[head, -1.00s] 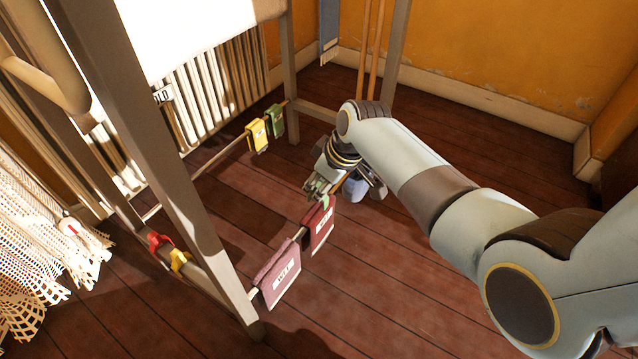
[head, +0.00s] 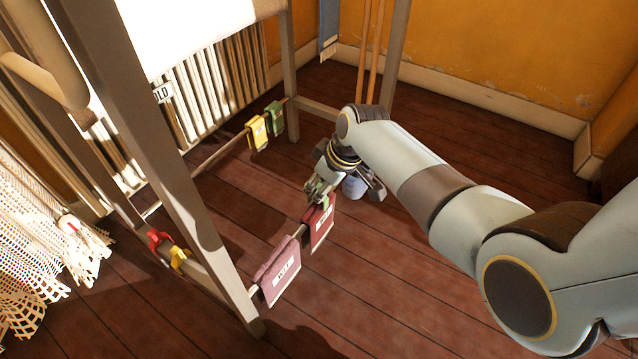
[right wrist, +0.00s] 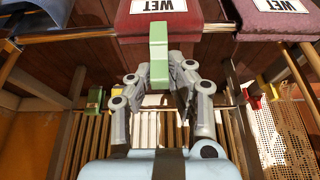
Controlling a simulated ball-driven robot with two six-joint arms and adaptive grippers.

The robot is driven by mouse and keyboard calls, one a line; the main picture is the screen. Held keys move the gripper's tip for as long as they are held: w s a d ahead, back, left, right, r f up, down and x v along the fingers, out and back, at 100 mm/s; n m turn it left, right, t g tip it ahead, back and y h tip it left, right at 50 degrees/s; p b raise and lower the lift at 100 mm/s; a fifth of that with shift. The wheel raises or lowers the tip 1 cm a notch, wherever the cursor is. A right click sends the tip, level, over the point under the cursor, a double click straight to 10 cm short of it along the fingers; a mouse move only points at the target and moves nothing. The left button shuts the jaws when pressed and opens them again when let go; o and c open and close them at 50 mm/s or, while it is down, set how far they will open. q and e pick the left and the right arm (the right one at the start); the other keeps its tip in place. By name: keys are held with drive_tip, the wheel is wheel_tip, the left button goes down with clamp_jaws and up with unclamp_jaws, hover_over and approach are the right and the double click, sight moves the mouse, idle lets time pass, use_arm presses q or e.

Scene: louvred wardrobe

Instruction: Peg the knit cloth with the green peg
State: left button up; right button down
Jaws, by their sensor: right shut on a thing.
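My right gripper (head: 317,194) is at the near rail, over a dark red cloth (head: 319,231) with a WET label. In the right wrist view, my right gripper (right wrist: 159,88) is shut on the green peg (right wrist: 158,52). The peg's far end overlaps the dark red cloth (right wrist: 188,22) at the rail; whether it grips the cloth I cannot tell. A pinkish, rough-textured cloth (head: 279,271) with a WET label hangs beside it on the same rail. It also shows in the right wrist view (right wrist: 262,22). My left gripper is not in view.
A red peg (head: 158,241) and a yellow peg (head: 179,259) sit on the left rail. A yellow cloth (head: 257,135) and a green cloth (head: 275,119) hang on the far rail. A grey post (head: 165,170) stands at the left. Open floor (head: 420,290) lies right of the cloths.

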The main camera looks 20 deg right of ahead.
drive_tip(key=shift+f, duration=0.25)
idle(0.3)
drive_tip(key=shift+f+b, duration=0.35)
drive_tip(key=shift+f, duration=0.35)
drive_tip(key=shift+f, duration=0.45)
drive_tip(key=c, duration=1.2)
unclamp_jaws()
drive_tip(key=shift+o, duration=0.2)
drive_tip(key=shift+r, duration=0.1)
